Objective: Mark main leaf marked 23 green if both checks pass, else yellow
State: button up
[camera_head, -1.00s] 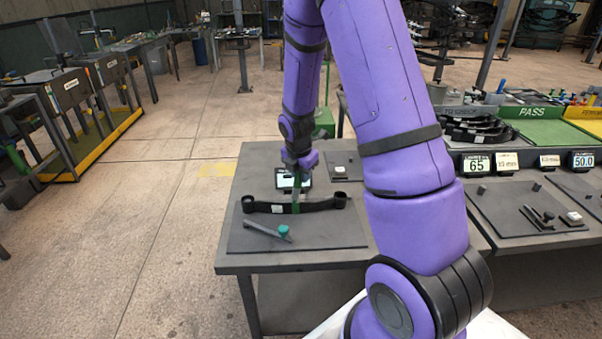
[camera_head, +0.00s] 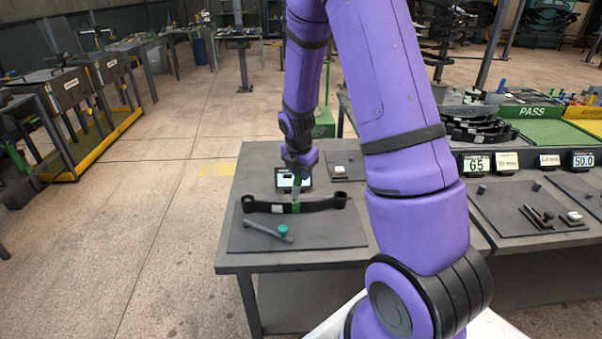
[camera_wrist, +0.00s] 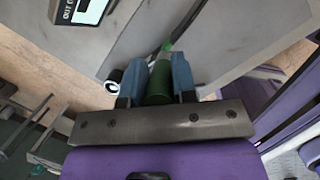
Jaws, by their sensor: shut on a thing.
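The main leaf (camera_head: 318,205) is a dark, slightly bowed bar with a rolled eye at each end, lying on the near table. It bears a white tag (camera_head: 279,208), whose number is too small to read. A green patch (camera_head: 296,207) shows at its middle. My gripper (camera_head: 298,175) is above the middle of the leaf, pointing down. In the wrist view my gripper (camera_wrist: 156,85) is shut on a green marker (camera_wrist: 159,80), with its lighter green tip pointing away from the jaws. I cannot tell whether the tip touches the leaf.
A tool with a teal knob (camera_head: 268,232) lies in front of the leaf, and a small display (camera_head: 292,178) stands behind it. At right are a PASS tray (camera_head: 545,131), a yellow tray (camera_head: 588,127), stacked dark leaves (camera_head: 478,131) and displays reading 65 (camera_head: 476,164) and 50.0 (camera_head: 582,160).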

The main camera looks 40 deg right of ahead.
jog(key=shift+w+d+v, duration=0.1)
jog(key=shift+d+v, duration=0.05)
jog(key=shift+v, duration=0.85)
jog(key=shift+w+d+v, duration=0.15)
jog(key=shift+d+v, duration=0.05)
jog(key=shift+v, duration=0.8)
jog(key=shift+w+d+v, duration=0.1)
jog(key=shift+d+v, duration=0.05)
jog(key=shift+v, duration=0.9)
